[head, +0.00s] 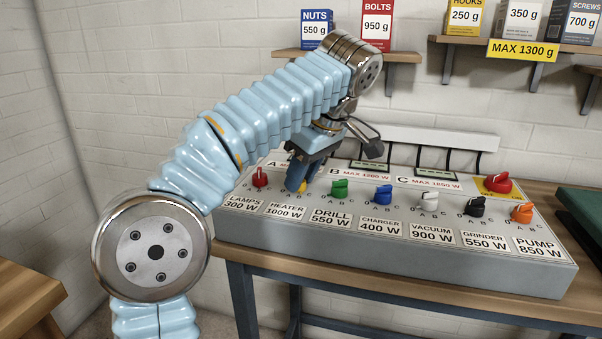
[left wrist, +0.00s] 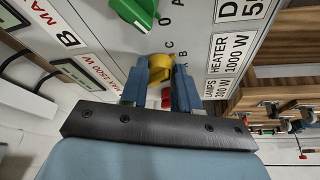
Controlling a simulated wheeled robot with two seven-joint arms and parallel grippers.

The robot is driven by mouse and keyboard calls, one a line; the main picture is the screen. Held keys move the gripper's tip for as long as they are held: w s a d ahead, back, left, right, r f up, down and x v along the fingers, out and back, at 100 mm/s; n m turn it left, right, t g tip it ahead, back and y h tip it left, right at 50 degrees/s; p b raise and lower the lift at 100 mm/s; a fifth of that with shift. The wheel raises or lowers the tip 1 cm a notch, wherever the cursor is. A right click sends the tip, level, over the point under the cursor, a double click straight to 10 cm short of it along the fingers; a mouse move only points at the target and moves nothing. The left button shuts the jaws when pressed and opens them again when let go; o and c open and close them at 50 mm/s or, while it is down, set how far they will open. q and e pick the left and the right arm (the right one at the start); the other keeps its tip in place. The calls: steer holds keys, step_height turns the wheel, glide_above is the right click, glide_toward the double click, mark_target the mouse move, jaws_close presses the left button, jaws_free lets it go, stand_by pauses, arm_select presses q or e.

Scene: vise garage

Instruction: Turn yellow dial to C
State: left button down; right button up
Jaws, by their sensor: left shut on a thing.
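The yellow dial (left wrist: 160,68) sits between the two blue fingers of my left gripper (left wrist: 160,88) in the left wrist view. The fingers are shut on its sides. Printed letters C and B show beside it; which letter it points to I cannot tell. In the head view my left gripper (head: 301,178) reaches down to the panel from above and covers most of the dial, above the HEATER 1000 W label (head: 285,211). My right gripper is not in view.
The grey panel (head: 400,254) stands on a wooden bench. A red dial (head: 260,176) is close on the left and a green dial (head: 339,188) close on the right. Blue, white, black and orange dials follow further right, with a larger red knob (head: 497,184) behind. Shelves with boxes hang above.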

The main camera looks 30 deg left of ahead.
arm_select(q)
steer(key=n, duration=0.2)
steer(key=n+g, duration=0.1)
steer(key=n, duration=0.1)
steer(key=shift+w+d+g, duration=0.1)
steer(key=shift+w+g, duration=0.1)
steer(key=shift+g, duration=0.1)
steer(key=shift+n+g, duration=0.3)
steer(key=shift+n, duration=0.8)
steer(key=c, duration=0.8)
jaws_free()
